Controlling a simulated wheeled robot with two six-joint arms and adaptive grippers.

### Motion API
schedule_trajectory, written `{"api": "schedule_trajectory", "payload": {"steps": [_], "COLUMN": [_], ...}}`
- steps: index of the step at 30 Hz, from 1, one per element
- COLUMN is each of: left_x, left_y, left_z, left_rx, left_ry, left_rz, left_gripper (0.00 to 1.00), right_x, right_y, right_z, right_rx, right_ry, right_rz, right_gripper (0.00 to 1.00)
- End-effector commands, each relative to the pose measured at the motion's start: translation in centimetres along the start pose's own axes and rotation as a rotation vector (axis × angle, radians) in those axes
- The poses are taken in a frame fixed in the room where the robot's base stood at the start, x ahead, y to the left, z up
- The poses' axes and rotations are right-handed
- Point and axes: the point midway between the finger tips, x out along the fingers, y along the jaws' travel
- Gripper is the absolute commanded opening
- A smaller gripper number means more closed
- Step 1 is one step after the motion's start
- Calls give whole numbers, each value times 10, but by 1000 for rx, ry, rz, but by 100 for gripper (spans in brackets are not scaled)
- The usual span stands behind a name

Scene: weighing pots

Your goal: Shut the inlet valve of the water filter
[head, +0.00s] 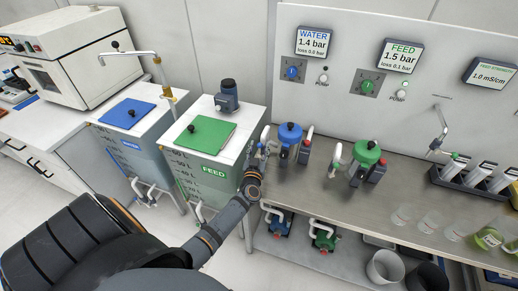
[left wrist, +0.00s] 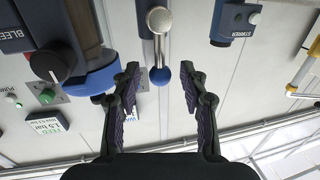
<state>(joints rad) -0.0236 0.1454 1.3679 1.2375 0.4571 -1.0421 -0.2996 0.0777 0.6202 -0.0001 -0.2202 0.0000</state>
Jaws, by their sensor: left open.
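The water filter (head: 290,136) has a blue cap and stands at the left end of the steel bench. In the left wrist view, part of its blue cap (left wrist: 92,82) shows at left beside a dark knob. A valve lever (left wrist: 160,48) with a round silver end and a blue end shows between my fingers; I take it for the inlet valve. My left gripper (left wrist: 157,78) is open, its fingers either side of the lever's blue end, and I cannot tell if they touch it. In the head view my left gripper (head: 263,153) is just left of the filter, small and partly hidden.
A green-capped filter (head: 367,152) stands to the right on the bench (head: 330,195). The FEED tank (head: 215,150) and WATER tank (head: 140,140) stand at left. The wall panel (head: 345,45) rises behind. Several clear cups stand further right.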

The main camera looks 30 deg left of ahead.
Motion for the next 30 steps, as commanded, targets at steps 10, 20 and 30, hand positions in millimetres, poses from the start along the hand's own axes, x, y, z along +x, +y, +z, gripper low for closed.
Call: {"api": "schedule_trajectory", "payload": {"steps": [10, 20, 30], "left_x": [0, 0, 2], "left_y": [0, -1, -11], "left_z": [0, -1, -3], "left_rx": [0, -12, -176], "left_ry": [0, -3, -38], "left_rz": [1, 1, 0], "left_gripper": [7, 0, 0], "right_x": [0, -2, -22], "right_y": [2, 3, 4], "right_z": [0, 0, -2], "right_rx": [-1, -2, -1], "right_ry": [0, 0, 0], "right_rz": [3, 4, 3], "right_gripper": [40, 40, 40]}}
